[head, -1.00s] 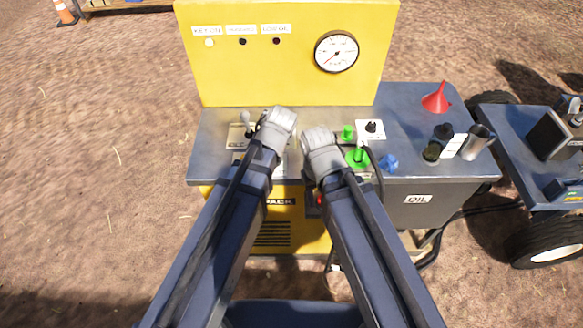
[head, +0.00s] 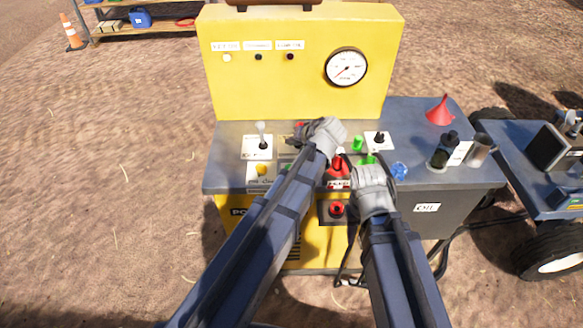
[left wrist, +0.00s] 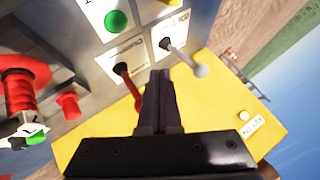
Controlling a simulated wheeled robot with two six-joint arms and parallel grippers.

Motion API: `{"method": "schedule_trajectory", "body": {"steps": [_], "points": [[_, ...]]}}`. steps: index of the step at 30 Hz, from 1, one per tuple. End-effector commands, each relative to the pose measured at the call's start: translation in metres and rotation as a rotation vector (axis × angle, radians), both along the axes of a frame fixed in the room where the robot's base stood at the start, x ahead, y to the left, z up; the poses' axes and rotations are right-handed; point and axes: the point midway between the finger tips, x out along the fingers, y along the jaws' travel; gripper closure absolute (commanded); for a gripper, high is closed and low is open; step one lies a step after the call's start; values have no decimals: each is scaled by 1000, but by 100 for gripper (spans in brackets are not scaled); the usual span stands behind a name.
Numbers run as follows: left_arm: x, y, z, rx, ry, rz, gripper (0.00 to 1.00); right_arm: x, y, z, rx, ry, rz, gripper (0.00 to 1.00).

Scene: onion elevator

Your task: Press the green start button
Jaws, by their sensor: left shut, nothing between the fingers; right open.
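The green button (left wrist: 116,20) shows in the left wrist view, on a white plate at the top, forward and left of my closed fingertips and apart from them. In the head view my left arm mostly covers that part of the console. My left gripper (left wrist: 160,78) is shut and empty, pointing towards the panel near a red lever (left wrist: 127,78) and a grey lever (left wrist: 180,52). In the head view it is above the middle of the console top (head: 225,180). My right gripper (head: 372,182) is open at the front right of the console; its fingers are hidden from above.
A yellow back panel (head: 290,88) with a gauge (head: 346,67) rises behind the controls. A red funnel (head: 440,110) and a metal cup (head: 479,149) stand at right. A cart (head: 530,170) is further right.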

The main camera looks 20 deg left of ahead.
Motion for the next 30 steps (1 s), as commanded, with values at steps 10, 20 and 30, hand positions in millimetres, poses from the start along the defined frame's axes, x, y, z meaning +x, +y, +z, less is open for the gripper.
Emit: {"method": "schedule_trajectory", "body": {"steps": [10,20,30], "points": [[0,0,-28,-1,1,-1,100,0,0,-28,0,0,0,50],[0,0,-73,-1,1,-2,100,0,0,-73,0,0,0,50],[0,0,-88,-1,1,-1,100,0,0,-88,0,0,0,50]]}}
